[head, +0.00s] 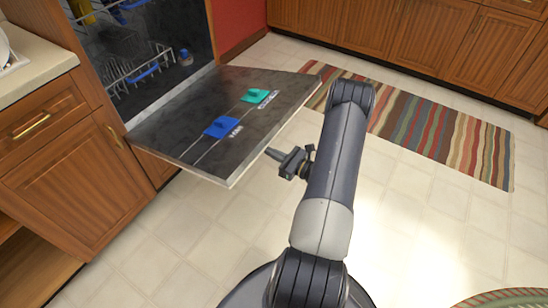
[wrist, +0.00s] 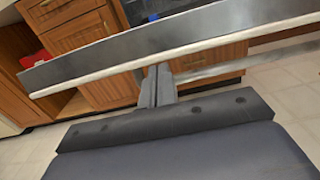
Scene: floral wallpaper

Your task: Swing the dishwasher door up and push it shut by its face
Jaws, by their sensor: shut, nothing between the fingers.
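The dishwasher door (head: 185,128) hangs open and tilted, well off the floor, with its dark inner side facing up. A blue piece and a teal piece sit on that inner side. My gripper (head: 270,153) is shut and empty beside the door's outer right edge in the head view. In the wrist view the fingers (wrist: 158,72) point at the door (wrist: 190,48), whose pale edge crosses the picture just beyond them. I cannot tell whether they touch it. The dishwasher's inside (head: 145,50) shows racks. The door's outer face is mostly hidden in the head view.
Wooden cabinets (head: 60,160) with a counter (head: 35,65) stand left of the dishwasher. More cabinets (head: 420,40) line the back. A striped rug (head: 430,130) lies on the tiled floor behind my arm. The floor (head: 190,250) in front of the door is clear.

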